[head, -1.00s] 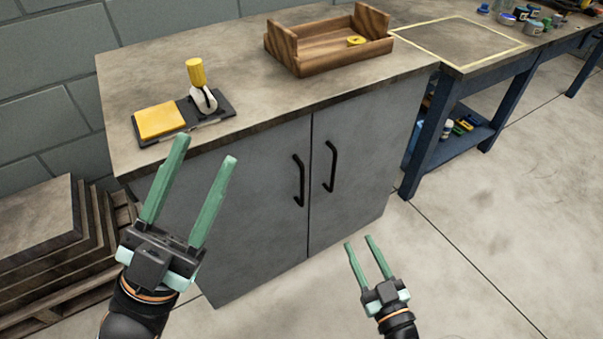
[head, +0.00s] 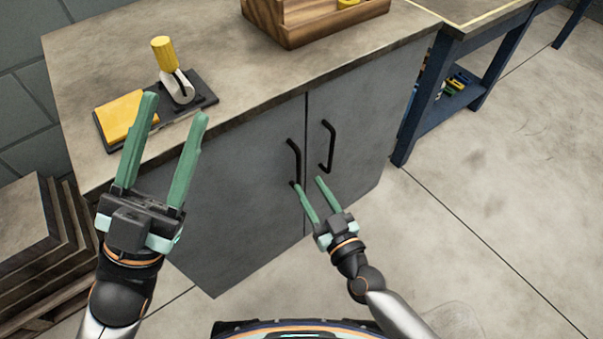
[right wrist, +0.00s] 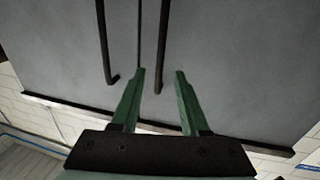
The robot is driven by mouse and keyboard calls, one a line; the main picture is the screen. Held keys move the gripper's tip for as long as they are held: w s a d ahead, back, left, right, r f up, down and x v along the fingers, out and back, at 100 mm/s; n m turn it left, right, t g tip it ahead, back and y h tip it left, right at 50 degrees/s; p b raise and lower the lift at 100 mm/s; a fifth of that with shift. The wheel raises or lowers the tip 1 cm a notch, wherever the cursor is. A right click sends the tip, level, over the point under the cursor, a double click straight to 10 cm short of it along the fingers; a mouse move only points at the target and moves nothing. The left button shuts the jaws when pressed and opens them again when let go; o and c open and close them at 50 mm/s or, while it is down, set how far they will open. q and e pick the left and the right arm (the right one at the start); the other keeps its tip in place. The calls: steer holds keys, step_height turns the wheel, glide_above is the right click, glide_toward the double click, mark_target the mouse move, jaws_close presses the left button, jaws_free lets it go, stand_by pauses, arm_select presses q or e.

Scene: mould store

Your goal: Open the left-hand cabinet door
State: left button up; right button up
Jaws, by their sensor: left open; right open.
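The grey cabinet has a left-hand door (head: 235,195) and a right-hand door (head: 355,130), both shut with a thin seam between them. The left door's black handle (head: 293,162) and the right door's black handle (head: 328,146) stand upright beside the seam. My right gripper (head: 307,185) is open and empty, in front of the doors near the handles' lower ends. In the right wrist view, the left handle (right wrist: 103,45) and right handle (right wrist: 163,45) rise beyond its open fingers (right wrist: 158,78). My left gripper (head: 176,106) is open and empty, in front of the cabinet's left part.
On the cabinet top (head: 235,75) are a dark tray with a yellow pad (head: 122,116), a yellow-handled tool (head: 165,55) and a wooden box (head: 310,20). Stacked slabs (head: 30,225) stand at left, a blue bench (head: 465,60) at right. The right floor is clear.

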mark_target(300, 170)
steer(key=x, duration=0.5)
steer(key=shift+w+b, duration=0.15)
steer(key=shift+b, duration=0.25)
jaws_close()
stand_by(1.0)
